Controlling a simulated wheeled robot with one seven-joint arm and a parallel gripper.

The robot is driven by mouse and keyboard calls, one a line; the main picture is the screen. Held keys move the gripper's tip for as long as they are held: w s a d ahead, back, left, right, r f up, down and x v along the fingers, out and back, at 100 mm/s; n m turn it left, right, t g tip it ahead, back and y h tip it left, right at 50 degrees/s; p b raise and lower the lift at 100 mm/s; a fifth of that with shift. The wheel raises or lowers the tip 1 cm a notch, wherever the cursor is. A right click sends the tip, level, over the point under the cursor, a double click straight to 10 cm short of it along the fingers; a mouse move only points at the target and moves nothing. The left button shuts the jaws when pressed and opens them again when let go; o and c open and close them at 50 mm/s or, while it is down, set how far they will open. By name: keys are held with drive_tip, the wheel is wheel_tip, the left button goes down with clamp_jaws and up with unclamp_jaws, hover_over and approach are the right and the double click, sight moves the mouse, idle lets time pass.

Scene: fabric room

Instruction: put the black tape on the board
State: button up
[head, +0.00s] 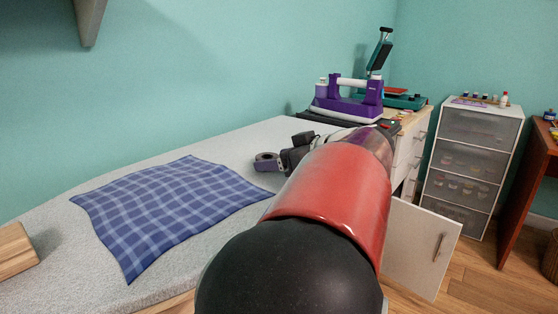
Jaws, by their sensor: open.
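A dark roll of tape (266,162) lies on the pale textured table top, in the middle of the head view. My gripper (291,150) is just to the right of the tape, low over the table. It is open, and the tape appears close to the fingers; I cannot tell whether they touch it. My red and black arm hides much of the gripper and the table behind it. A wooden board (14,248) lies at the left edge of the view, partly cut off, with nothing visible on it.
A blue checked cloth (165,210) lies flat between the board and the tape. A purple and green press (355,95) stands at the table's far end. A drawer unit (470,150) stands on the right. A white cabinet door (420,245) hangs open below the table.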

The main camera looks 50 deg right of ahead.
drive_tip(key=p+v, duration=0.1)
drive_tip(key=v, duration=1.1)
